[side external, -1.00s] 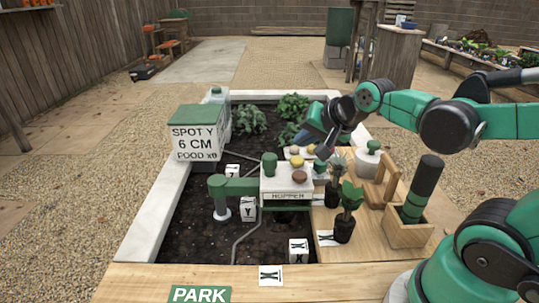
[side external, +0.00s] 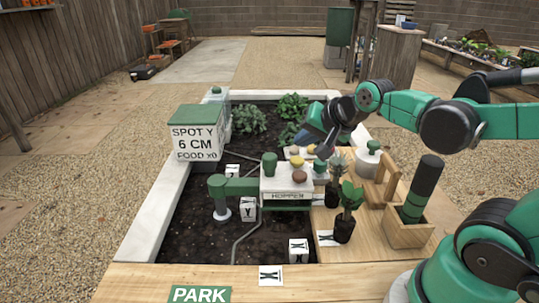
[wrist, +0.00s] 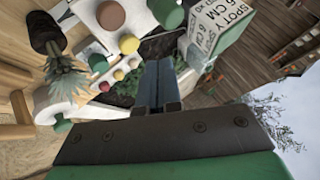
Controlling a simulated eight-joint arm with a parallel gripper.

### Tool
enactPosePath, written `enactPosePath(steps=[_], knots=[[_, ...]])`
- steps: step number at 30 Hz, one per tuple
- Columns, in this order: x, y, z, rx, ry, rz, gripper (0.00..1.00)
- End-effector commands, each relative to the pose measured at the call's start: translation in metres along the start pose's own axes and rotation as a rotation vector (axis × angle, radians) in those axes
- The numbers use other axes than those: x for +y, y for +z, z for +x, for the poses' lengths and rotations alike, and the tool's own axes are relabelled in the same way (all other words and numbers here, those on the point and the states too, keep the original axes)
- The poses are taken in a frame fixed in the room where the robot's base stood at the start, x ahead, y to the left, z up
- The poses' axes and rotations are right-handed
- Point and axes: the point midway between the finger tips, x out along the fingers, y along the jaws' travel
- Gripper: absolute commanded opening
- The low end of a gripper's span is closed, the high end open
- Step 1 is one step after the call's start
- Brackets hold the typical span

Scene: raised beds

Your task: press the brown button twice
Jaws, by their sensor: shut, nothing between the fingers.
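The brown button (side external: 299,176) is a round cap at the near edge of the white top of the hopper box (side external: 287,186). It also shows at the top of the wrist view (wrist: 110,15). My gripper (side external: 323,153) is above the far right side of the box, apart from the brown button. In the wrist view its fingers (wrist: 159,64) are together with nothing between them. A yellow button (side external: 296,162) and a green button (side external: 319,165) are close to the brown one. Smaller red and yellow caps show in the wrist view.
A green knob (side external: 269,164) rises at the box's left. Potted plants (side external: 347,210) and a wooden holder with a dark cylinder (side external: 423,189) stand to the right. The feeder box reading "SPOT Y 6 CM" (side external: 197,138) is left. Lettered cubes (side external: 298,250) lie on the soil.

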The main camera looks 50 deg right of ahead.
Motion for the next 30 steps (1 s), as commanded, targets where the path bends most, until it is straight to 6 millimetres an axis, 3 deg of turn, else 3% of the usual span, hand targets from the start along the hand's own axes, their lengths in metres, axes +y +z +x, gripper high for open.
enactPosePath(steps=[23,30], knots=[[0.000,0.000,0.000,0.000,0.000,0.000,0.00],[-0.013,-0.014,-0.017,0.000,0.000,0.000,0.00]])
